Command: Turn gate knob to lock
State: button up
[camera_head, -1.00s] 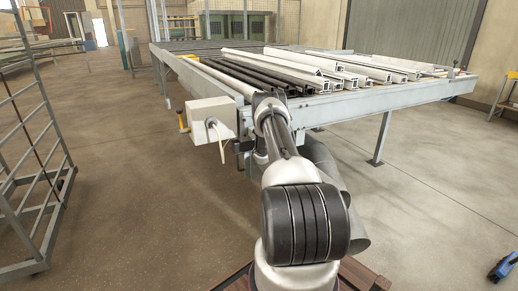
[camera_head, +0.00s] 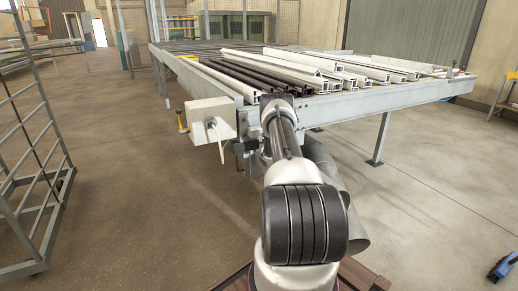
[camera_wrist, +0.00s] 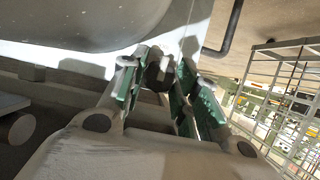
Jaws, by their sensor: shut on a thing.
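In the wrist view, my gripper (camera_wrist: 156,80) has its green-padded fingers on both sides of a small dark knob (camera_wrist: 160,70), shut on it. The knob sits in front of a pale surface. Its markings and exact angle cannot be made out. In the head view, my arm (camera_head: 283,135) reaches to the near end of the bench (camera_head: 345,103), and the knob and fingertips are hidden behind the arm.
A grey box (camera_head: 208,112) with a pale cable hangs at the bench's near left corner. White and dark profiles (camera_head: 310,62) lie on the bench. A metal rack (camera_head: 35,190) stands at left. A blue tool (camera_head: 501,268) lies on the floor at right. The floor between is clear.

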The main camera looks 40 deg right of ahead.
jog(key=o, duration=1)
jog(key=v, duration=1.2)
jog(key=shift+f, duration=0.1)
